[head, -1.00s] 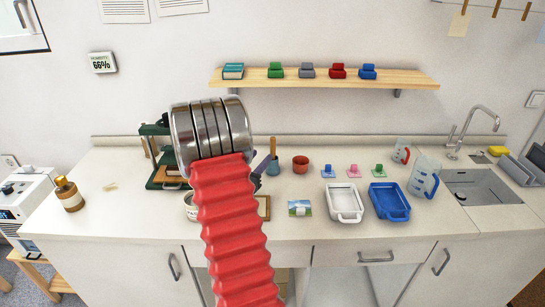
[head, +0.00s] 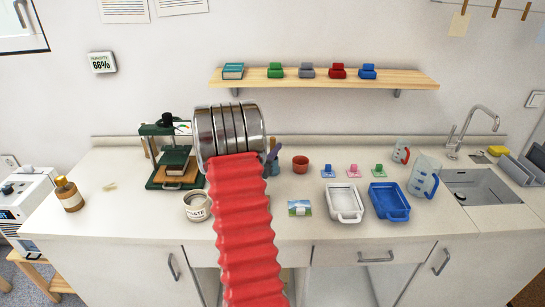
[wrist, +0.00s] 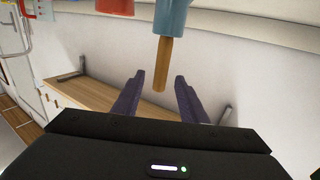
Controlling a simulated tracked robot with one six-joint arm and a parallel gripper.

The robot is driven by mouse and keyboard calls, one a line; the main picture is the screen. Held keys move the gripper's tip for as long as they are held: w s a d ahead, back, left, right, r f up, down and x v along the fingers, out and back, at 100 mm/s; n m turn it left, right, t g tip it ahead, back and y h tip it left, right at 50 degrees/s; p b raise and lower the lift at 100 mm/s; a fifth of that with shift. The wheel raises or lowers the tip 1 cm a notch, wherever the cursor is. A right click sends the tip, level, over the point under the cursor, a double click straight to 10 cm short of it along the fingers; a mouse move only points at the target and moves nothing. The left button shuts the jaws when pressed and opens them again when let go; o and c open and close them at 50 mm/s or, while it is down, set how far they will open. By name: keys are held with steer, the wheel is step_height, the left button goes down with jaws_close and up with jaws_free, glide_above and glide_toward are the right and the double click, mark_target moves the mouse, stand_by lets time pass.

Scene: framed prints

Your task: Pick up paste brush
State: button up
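A wooden handle, likely that of the paste brush (head: 273,142), stands up from a blue holder behind my arm; its lower end is hidden in the holder. In the wrist view, which looks upside down, the brush handle (wrist: 163,66) juts from the blue holder (wrist: 173,16) and shows in the gap between my fingers. My gripper (wrist: 159,79) is open, with dark purple fingers on either side of the handle in the picture; neither visibly touches it. In the head view, my gripper (head: 275,153) is mostly hidden behind my arm, one finger showing near the holder.
A reddish pot (head: 300,164) stands just right of the holder. A paste jar (head: 198,207) and a green press (head: 170,160) are to the left. White (head: 344,216) and blue (head: 402,216) trays lie to the right. A wooden shelf (head: 420,83) runs above.

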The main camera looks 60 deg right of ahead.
mark_target(272, 143)
steer(key=d, duration=0.3)
steer(key=shift+d+r, duration=0.1)
steer(key=shift+d, duration=0.05)
stand_by(0.4)
jaws_close()
